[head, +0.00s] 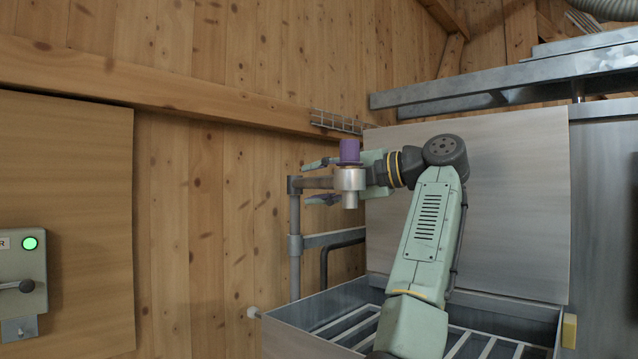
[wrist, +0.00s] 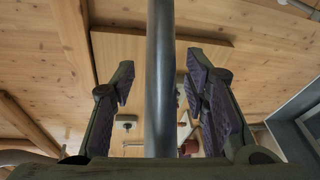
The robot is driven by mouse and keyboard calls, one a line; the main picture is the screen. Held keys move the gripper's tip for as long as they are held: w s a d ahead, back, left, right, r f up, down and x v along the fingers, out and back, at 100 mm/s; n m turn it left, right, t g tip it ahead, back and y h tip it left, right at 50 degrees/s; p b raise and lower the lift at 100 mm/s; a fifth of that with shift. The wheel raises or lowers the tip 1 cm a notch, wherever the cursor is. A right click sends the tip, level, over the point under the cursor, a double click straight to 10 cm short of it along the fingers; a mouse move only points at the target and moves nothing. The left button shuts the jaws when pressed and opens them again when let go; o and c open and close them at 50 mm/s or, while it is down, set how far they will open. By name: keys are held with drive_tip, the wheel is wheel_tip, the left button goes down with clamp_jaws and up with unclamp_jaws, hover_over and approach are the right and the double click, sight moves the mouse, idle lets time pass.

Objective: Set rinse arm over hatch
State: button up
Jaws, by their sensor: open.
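The rinse arm (head: 317,183) is a grey horizontal pipe at the top of an upright grey post (head: 295,235), left of the hatch in the head view. The hatch (head: 295,340) is an open metal box with a barred grate at the bottom of that view. My gripper (head: 319,181) is open, one finger above and one below the pipe. In the wrist view the pipe (wrist: 160,120) runs between my open fingers (wrist: 159,80), with gaps on both sides. A silver cylinder with a purple top (head: 350,180) overlaps my gripper; I cannot tell how it is attached.
A pale panel (head: 500,210) stands upright behind my arm and the hatch. A dark bent pipe (head: 325,265) is near the post. Metal rails (head: 480,95) run at upper right. A control box with a green light (head: 20,275) hangs at far left.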

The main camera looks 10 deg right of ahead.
drive_tip(key=v, duration=1.2)
drive_tip(key=shift+c, duration=0.5)
